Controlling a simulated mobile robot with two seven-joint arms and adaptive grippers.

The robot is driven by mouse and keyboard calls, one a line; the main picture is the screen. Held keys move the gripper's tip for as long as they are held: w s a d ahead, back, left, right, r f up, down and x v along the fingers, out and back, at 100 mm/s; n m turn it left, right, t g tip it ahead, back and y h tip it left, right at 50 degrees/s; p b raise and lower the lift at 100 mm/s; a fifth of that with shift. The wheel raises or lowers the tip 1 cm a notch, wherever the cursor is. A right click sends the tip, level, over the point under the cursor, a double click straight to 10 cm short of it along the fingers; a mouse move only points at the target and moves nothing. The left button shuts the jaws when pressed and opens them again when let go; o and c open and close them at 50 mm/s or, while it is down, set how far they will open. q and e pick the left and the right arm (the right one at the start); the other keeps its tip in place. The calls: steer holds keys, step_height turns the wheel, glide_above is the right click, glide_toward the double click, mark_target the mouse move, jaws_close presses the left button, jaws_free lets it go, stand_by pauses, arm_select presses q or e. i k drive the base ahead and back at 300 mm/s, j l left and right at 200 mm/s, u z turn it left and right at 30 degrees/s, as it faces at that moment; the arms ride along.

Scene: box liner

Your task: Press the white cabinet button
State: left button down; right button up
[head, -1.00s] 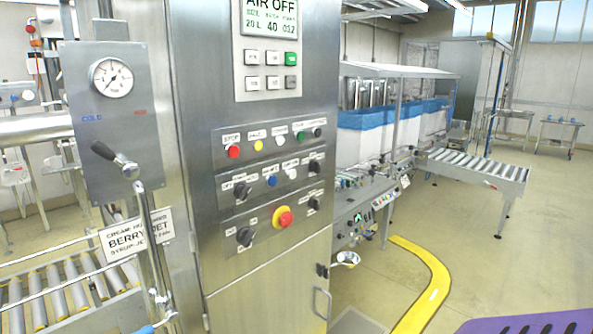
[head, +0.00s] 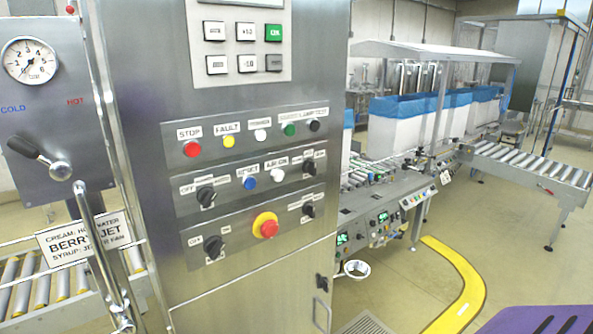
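The steel cabinet (head: 150,80) stands close in front of me, with a panel of buttons and knobs on its face. A white button (head: 277,174) labelled AIR ON sits in the middle row, right of the blue RESET button (head: 250,183). Another white piece (head: 260,135) sits in the top row between the yellow FAULT one (head: 228,141) and a green one (head: 289,129); its label is hard to read. Neither of my grippers is in view, and nothing covers the panel.
A red emergency knob on yellow (head: 267,226) and black rotary knobs (head: 206,196) sit near the white button. A lever (head: 45,160) and gauge (head: 30,60) are at the left. A low machine (head: 385,215) stands right of the cabinet, with open floor (head: 520,265) beyond.

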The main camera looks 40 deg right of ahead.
mark_target(278, 175)
steer(key=l, duration=1.95)
steer(key=i, duration=0.05)
